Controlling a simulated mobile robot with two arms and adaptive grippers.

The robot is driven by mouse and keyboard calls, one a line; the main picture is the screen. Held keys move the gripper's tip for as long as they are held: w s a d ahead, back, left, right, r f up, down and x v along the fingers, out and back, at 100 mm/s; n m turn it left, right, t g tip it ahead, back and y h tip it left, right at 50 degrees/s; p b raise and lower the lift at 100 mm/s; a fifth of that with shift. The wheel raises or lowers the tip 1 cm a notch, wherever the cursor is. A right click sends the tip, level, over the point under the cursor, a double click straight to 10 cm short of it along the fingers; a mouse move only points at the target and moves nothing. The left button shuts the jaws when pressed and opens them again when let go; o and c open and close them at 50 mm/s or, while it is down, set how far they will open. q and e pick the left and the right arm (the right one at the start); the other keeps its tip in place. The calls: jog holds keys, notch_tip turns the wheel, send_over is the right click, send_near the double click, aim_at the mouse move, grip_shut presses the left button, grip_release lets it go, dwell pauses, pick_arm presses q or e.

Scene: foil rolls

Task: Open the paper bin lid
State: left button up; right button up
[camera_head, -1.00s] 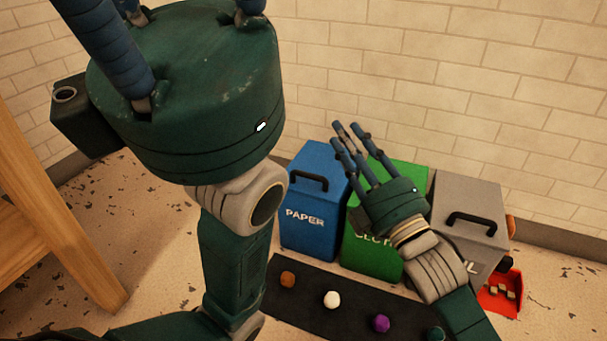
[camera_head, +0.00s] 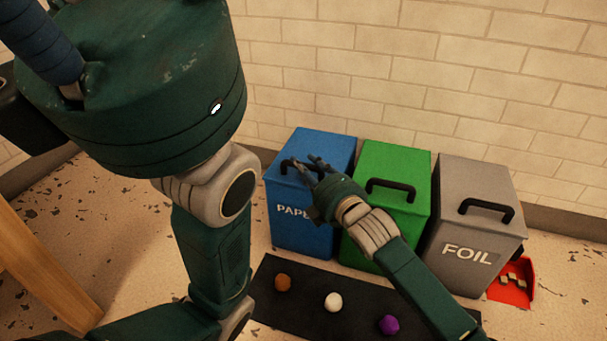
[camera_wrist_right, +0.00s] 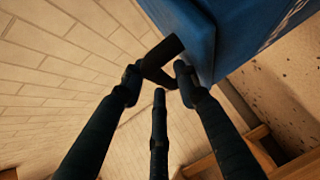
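The blue paper bin (camera_head: 292,222) stands at the left of a row of three bins, its lid down. Its black handle is mostly hidden behind my right gripper in the head view. In the right wrist view the handle (camera_wrist_right: 164,50) shows beside the blue bin (camera_wrist_right: 205,25), close to the fingertips. My right gripper (camera_head: 308,168) is over the front of the paper lid, its fingers apart around the handle; firm contact cannot be made out. My left gripper (camera_head: 150,85) is large at the upper left, its fingertips out of frame.
A green bin (camera_head: 385,220) and a grey foil bin (camera_head: 470,230) stand to the right. A dark mat (camera_head: 305,310) with orange, white and purple balls lies in front. A red dustpan (camera_head: 520,278) is at right. A brick wall is close behind.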

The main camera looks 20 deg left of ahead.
jog(key=shift+x, duration=0.8)
grip_shut()
jog(key=shift+r, duration=0.15)
